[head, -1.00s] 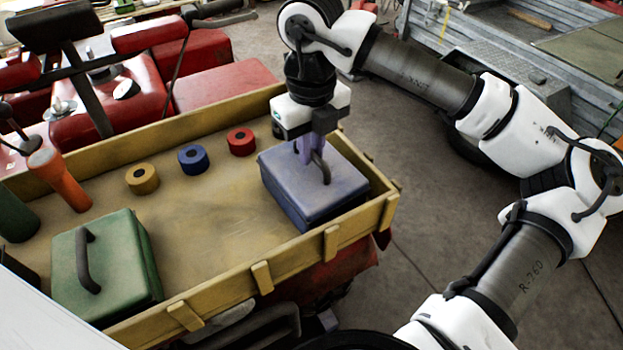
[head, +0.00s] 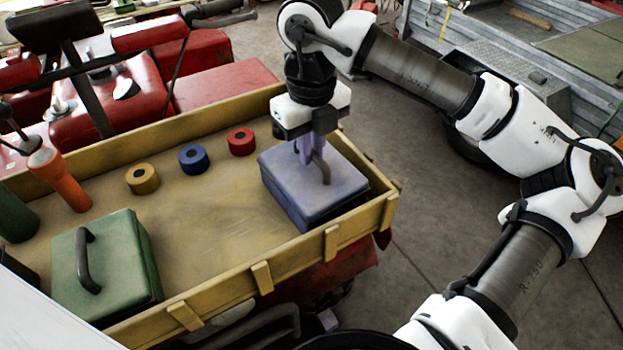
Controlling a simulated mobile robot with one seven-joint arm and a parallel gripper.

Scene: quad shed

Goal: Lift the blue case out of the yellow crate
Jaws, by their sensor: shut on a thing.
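The blue case (head: 300,195) sits in the right end of the yellow crate (head: 295,258), close to its right and front walls. It has a dark curved handle (head: 322,168) on its lid. My gripper (head: 312,160) points down over the case and is shut on the handle. The fingertips are partly hidden by the handle and the gripper body. The case looks level, and I cannot tell whether its underside touches the crate floor.
The crate also holds a green case (head: 125,255), an orange flashlight (head: 62,182), and yellow (head: 142,180), blue (head: 193,160) and red (head: 241,142) tape rolls. A red quad (head: 110,95) stands behind the crate. Bare floor (head: 430,220) lies to the right.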

